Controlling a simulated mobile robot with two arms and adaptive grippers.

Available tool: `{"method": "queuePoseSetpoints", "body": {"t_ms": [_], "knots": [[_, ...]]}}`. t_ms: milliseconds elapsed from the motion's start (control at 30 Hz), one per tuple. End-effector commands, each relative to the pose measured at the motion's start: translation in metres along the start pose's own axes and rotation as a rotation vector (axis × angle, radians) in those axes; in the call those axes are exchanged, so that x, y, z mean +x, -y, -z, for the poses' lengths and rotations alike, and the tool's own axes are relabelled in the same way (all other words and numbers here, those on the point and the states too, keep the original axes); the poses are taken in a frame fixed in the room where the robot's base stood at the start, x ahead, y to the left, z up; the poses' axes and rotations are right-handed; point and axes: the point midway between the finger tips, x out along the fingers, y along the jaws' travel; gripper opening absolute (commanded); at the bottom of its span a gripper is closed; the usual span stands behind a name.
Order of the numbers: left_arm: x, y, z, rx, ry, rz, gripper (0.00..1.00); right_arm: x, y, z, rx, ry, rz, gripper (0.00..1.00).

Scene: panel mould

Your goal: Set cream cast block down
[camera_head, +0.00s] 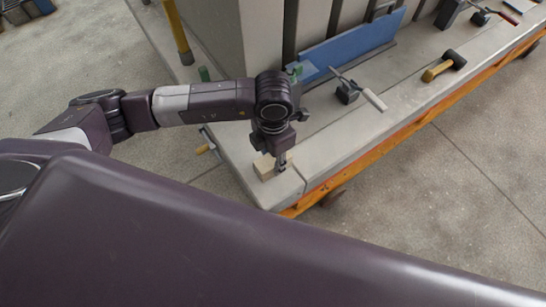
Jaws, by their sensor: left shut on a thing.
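The cream cast block (264,169) is at the near corner of the grey mould table (271,195). My left gripper (281,163) points down at it and is shut on it. The block looks to be on or just above the table top; I cannot tell if it touches. Part of the block is hidden behind the fingers. My right gripper is not in view.
A tool with a pale handle (373,99) and a mallet (440,69) lie along the table. A blue board (352,48) leans by a tall grey panel (262,38). An orange rail (392,138) runs under the table edge. Concrete floor is open at right.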

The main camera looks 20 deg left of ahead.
Motion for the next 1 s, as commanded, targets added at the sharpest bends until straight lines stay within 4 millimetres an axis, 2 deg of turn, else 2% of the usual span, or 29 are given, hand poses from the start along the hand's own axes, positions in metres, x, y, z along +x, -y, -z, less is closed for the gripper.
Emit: {"method": "queuePoseSetpoints", "body": {"t_ms": [100,133,300,667,700,767,1000], "knots": [[0.003,0.0,-0.001,0.0,0.002,0.0,0.0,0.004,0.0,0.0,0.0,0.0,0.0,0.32],[0.003,0.0,0.0,0.0,0.0,0.0,0.34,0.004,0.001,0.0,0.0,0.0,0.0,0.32],[0.002,0.0,0.0,-0.001,0.0,0.0,0.5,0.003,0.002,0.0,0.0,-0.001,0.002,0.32],[-0.003,0.0,0.0,-0.001,0.001,0.0,0.5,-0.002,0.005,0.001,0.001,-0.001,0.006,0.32],[-0.006,-0.001,-0.001,-0.001,0.003,-0.001,0.5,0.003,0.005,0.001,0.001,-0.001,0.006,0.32],[-0.015,0.0,-0.002,-0.001,0.005,0.0,0.5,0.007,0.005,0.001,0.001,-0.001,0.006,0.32],[-0.067,-0.001,-0.002,0.0,0.006,-0.003,0.5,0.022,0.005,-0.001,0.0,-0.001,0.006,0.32]]}}
